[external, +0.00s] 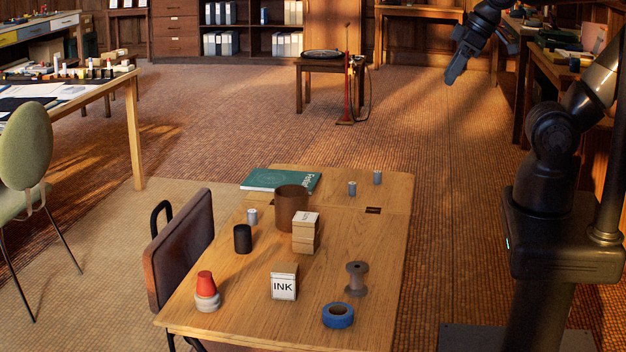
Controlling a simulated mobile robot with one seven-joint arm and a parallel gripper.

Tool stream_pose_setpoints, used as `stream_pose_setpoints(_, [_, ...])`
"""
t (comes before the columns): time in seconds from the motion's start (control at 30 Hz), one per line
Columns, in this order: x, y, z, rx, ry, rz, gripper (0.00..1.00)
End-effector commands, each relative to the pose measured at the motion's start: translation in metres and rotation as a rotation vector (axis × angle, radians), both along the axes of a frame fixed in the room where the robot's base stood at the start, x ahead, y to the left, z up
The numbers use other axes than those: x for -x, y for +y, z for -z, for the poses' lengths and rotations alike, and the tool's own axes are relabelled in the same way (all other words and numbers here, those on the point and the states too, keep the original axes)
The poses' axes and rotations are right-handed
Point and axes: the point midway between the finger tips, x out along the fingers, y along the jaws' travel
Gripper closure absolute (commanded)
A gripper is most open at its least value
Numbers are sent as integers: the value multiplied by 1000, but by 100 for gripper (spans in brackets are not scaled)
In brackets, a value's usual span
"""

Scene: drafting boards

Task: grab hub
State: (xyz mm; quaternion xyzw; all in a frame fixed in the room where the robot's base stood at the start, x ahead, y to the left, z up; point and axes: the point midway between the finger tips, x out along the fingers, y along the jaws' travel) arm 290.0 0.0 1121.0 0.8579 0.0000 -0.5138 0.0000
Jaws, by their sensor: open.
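No object is plainly marked as a hub. A grey-brown spool-shaped piece (357,279) with wide ends and a narrow middle stands upright at the right side of the wooden table (225,300); I cannot tell if it is the hub. A blue ring-shaped roll (338,316) lies flat in front of it. My gripper (462,62) is open, high at the upper right of the external view, well away from the table. Its fingers are dark and partly lost against the background, and I see nothing between them.
A brown chair (180,250) stands left.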

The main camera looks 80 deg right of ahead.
Motion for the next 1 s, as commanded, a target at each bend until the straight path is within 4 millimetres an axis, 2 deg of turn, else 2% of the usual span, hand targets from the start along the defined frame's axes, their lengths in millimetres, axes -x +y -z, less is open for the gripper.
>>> stream_pose_setpoints(0.1, [0, 0, 0, 0, 0, 0, 47])
stream_pose_setpoints(0.33, [-1, 0, 0, -1, 2, 0, 47])
stream_pose_setpoints(0.47, [-12, 6, 3, -15, 24, 5, 47])
stream_pose_setpoints(0.77, [-70, 46, 31, -83, 142, 57, 47])
stream_pose_setpoints(1.0, [-114, 92, 70, -115, 242, 114, 47])
